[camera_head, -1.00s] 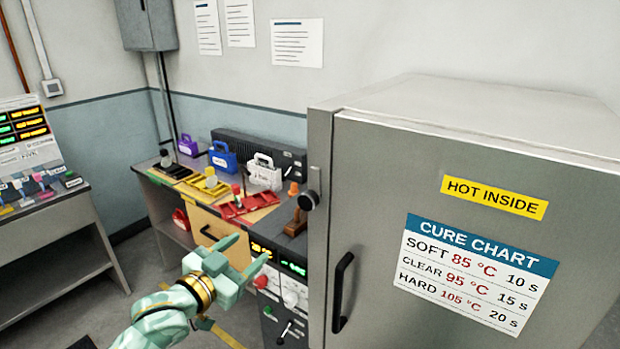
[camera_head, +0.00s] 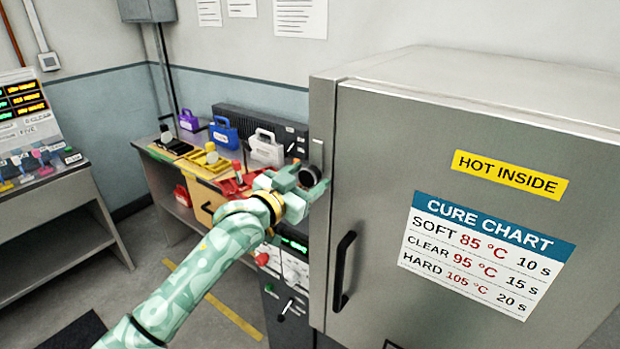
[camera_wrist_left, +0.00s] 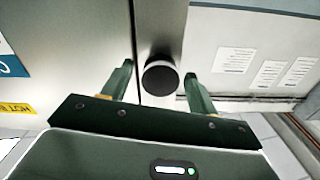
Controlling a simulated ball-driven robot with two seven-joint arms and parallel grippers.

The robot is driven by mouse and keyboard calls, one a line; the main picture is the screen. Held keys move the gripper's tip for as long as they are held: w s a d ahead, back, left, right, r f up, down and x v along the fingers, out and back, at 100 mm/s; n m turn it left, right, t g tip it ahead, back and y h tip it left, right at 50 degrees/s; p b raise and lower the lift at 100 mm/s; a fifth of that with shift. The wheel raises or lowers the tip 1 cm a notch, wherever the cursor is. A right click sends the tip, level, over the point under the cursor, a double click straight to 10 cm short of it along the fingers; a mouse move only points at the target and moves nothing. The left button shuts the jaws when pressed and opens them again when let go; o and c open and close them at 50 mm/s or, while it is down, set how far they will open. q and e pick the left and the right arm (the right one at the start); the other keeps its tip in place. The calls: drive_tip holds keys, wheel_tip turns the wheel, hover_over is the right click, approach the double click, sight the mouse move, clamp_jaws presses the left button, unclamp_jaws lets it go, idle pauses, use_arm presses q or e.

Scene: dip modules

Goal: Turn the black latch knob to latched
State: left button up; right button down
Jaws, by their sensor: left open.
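The black latch knob (camera_head: 310,176) is on the upper left front edge of the grey oven cabinet (camera_head: 322,130). My left gripper (camera_head: 306,182) is open at the knob, with its fingers pointing toward the cabinet front. In the left wrist view the round knob (camera_wrist_left: 160,76) sits between the two spread green fingers of the left gripper (camera_wrist_left: 160,92), with a gap on each side. The knob's round face shows no clear mark, so its turn is hard to read. My right gripper is not in view.
The cabinet door has a black vertical handle (camera_head: 342,270) below the knob. A workbench with a blue case (camera_head: 224,132), a white case (camera_head: 266,148) and red and yellow fixtures stands left of the cabinet. A control box with knobs (camera_head: 294,268) is below my arm.

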use_arm(q)
drive_tip(key=shift+x, duration=0.8)
clamp_jaws()
